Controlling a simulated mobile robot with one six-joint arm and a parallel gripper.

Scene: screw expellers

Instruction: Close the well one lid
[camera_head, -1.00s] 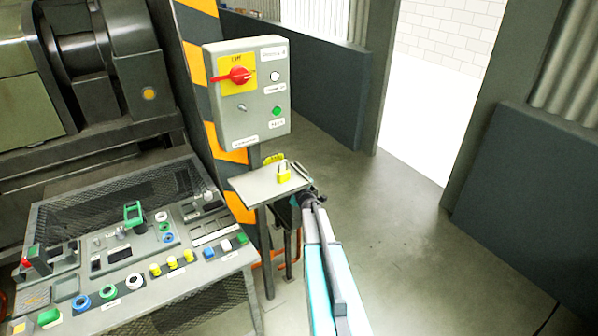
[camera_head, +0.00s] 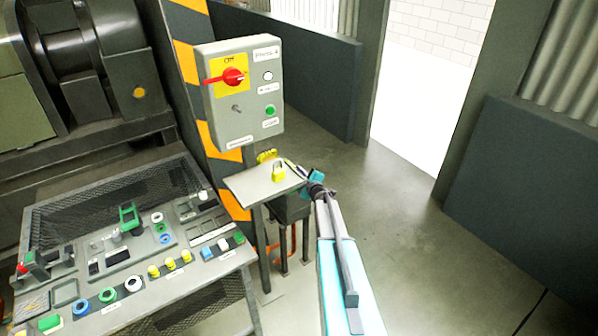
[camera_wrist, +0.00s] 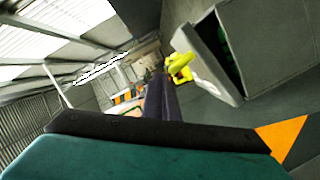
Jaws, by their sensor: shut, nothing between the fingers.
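The sloped console (camera_head: 105,318) at the lower left bears knobs, buttons and raised fittings. One fitting has a green handle (camera_head: 128,214), and another is a dark raised piece with a red part (camera_head: 36,261). I cannot tell which part is the well one lid. My gripper (camera_head: 294,167) is shut and empty, beside the right edge of the small shelf and well to the right of the console. In the wrist view, the dark fingers (camera_wrist: 158,95) point away over the teal body.
The small shelf (camera_head: 243,188) holds a yellow padlock (camera_head: 279,173). A grey switch box (camera_head: 240,118) with a red rotary switch stands above it. A dark machine (camera_head: 90,60) is behind the console. Open floor (camera_head: 440,270) lies to the right.

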